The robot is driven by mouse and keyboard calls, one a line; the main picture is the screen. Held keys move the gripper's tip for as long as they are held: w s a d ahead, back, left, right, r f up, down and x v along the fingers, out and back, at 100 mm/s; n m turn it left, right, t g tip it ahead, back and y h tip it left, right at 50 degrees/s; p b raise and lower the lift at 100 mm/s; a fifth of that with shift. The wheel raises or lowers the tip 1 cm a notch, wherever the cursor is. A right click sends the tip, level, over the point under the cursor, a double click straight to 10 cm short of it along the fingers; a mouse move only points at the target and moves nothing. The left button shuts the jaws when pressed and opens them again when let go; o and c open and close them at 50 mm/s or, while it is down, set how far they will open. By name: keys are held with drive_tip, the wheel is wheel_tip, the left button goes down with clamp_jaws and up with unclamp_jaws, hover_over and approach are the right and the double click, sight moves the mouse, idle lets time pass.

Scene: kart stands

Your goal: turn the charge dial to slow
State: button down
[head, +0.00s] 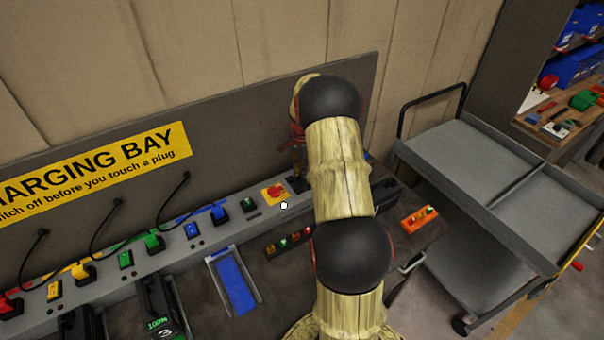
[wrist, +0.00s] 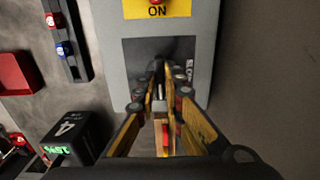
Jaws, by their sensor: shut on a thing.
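The charge dial's dark square plate (wrist: 137,55) sits on the grey charging rail, and part of a white label shows at its right edge. My gripper (wrist: 159,72) is over this plate with its fingers closed together on the dial's knob. The fingers hide most of the knob, so I cannot tell which way its pointer faces. In the head view the dark plate (head: 297,184) shows at the right part of the rail, below my gripper (head: 297,168), and my arm covers much of that area.
A red switch on a yellow plate (head: 274,193) is just left of the dial. Coloured plugs and switches line the rail further left. A grey trolley (head: 470,165) stands at the right.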

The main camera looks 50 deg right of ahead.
drive_tip(key=shift+n, duration=0.3)
drive_tip(key=n+p, duration=0.1)
drive_tip(key=n, duration=0.3)
drive_tip(key=shift+n, duration=0.3)
drive_tip(key=n+p, duration=0.1)
drive_tip(key=n, duration=0.8)
drive_tip(key=shift+p, duration=0.3)
drive_tip(key=shift+n, duration=1.9)
drive_tip(key=c, duration=1.9)
unclamp_jaws()
